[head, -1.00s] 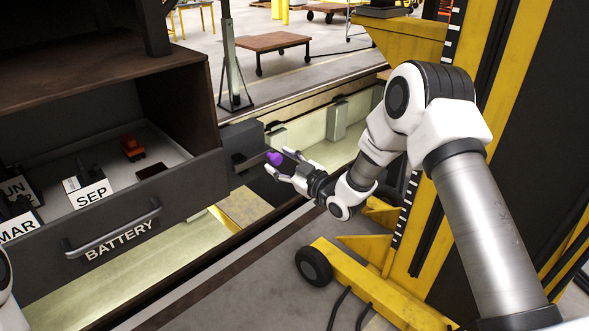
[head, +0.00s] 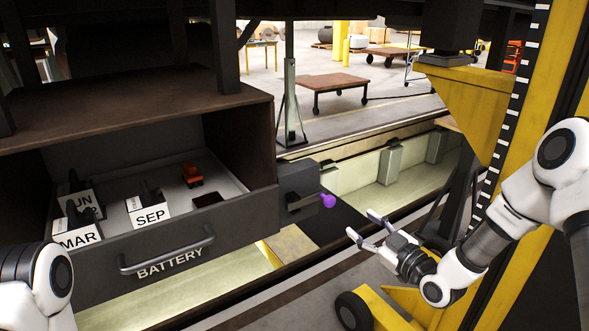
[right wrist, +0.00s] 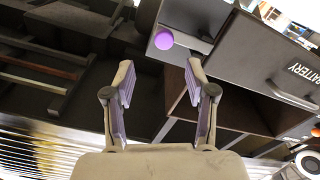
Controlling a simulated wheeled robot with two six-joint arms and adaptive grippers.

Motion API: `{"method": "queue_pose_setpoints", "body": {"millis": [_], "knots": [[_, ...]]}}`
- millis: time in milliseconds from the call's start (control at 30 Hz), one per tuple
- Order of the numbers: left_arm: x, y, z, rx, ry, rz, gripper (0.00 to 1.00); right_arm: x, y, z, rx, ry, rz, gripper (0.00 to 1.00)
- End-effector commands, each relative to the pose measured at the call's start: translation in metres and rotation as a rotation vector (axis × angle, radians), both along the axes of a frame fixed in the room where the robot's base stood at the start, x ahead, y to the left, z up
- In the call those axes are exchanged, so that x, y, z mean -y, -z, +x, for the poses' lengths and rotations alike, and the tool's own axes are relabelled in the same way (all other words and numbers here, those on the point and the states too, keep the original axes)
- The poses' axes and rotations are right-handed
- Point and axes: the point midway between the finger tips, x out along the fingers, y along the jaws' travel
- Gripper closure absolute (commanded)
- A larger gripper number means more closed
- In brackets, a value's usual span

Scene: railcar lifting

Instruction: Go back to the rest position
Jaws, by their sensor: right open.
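My right gripper (head: 364,226) is open and empty in the head view, to the right of a small dark box with a purple knob (head: 328,200). The fingers are apart from the knob. In the right wrist view, the open right gripper (right wrist: 158,80) has nothing between its fingers, and the purple knob (right wrist: 163,39) shows beyond them. Part of my left arm shows at the lower left of the head view, but its gripper is out of view.
An open drawer marked BATTERY (head: 171,263) holds SEP, MAR and JUN labelled blocks and an orange piece (head: 192,175). A yellow lifting column (head: 475,110) stands close to my right arm. A wheeled cart (head: 340,81) stands in the background.

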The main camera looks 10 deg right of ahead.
Motion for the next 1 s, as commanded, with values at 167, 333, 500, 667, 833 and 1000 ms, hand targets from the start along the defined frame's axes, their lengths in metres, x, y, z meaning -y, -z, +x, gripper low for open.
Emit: {"method": "queue_pose_setpoints", "body": {"millis": [167, 333, 500, 667, 833, 1000], "knots": [[0.0, 0.009, 0.0, 0.0, 0.0, 0.0, 1.0, -0.018, 0.054, -0.011, -0.086, -0.04, -0.027, 0.44], [0.0, 0.022, 0.0, 0.0, 0.0, 0.0, 1.0, -0.067, 0.175, -0.066, -0.384, -0.101, -0.081, 0.44], [0.0, 0.032, 0.0, 0.0, 0.0, 0.0, 1.0, -0.088, 0.291, -0.168, -0.85, -0.033, -0.091, 0.44], [0.0, 0.036, 0.0, 0.0, 0.0, 0.0, 1.0, -0.076, 0.349, -0.286, -1.312, 0.198, -0.078, 0.44], [0.0, 0.035, 0.0, 0.0, 0.0, 0.0, 1.0, -0.049, 0.348, -0.354, -1.591, 0.563, 0.036, 0.44], [0.0, 0.035, 0.0, 0.0, 0.0, 0.0, 1.0, -0.049, 0.348, -0.356, -1.611, 0.607, 0.076, 0.44]]}}
